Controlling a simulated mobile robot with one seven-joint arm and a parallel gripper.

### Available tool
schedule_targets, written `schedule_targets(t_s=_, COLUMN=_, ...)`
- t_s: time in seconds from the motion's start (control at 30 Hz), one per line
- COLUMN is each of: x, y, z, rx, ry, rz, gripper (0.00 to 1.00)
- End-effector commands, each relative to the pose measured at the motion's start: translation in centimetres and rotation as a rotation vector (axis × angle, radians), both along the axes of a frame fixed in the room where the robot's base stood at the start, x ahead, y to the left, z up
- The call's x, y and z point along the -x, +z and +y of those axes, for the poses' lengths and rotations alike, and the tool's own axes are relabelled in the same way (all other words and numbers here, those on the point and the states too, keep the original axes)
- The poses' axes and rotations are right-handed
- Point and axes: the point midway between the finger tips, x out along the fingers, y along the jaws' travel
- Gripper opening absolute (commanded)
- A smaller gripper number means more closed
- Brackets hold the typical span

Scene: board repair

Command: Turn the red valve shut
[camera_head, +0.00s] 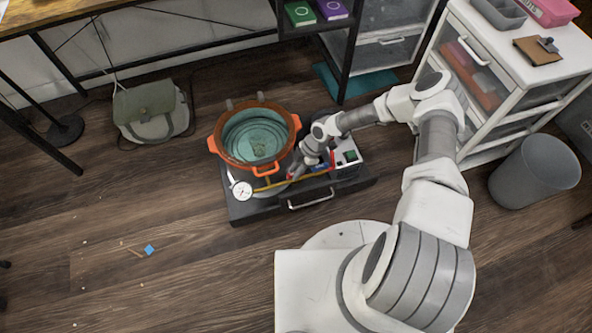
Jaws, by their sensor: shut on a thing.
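A dark low board (245,212) with a front handle lies on the floor and bears an orange pot (217,158) with teal inside. A white round gauge (242,192) and a yellow pipe (268,187) sit in front of the pot. My gripper (295,171) reaches down at the right end of the pipe, right of the pot. It is shut on what looks like the red valve (291,174); only a small red part shows at the fingertips. The valve's angle is hidden.
A white drawer cabinet (527,79) and a grey bin (535,172) are at the right. A bag (150,108) lies at the left. The left floor is mostly clear.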

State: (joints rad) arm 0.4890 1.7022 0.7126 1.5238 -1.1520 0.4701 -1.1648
Motion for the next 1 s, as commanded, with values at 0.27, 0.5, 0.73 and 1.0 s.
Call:
schedule_targets(t_s=0.27, x=-0.04, y=0.02, z=-0.01, rx=0.000, ry=-0.002, rz=-0.001, gripper=0.00)
schedule_targets(t_s=0.5, x=-0.02, y=0.15, z=-0.05, rx=0.002, ry=-0.049, rz=-0.001, gripper=0.00)
schedule_targets(t_s=0.73, x=0.00, y=0.33, z=-0.04, rx=0.002, ry=-0.188, rz=-0.003, gripper=0.00)
schedule_targets(t_s=1.0, x=0.09, y=0.43, z=0.04, rx=0.003, ry=-0.433, rz=-0.003, gripper=0.00)
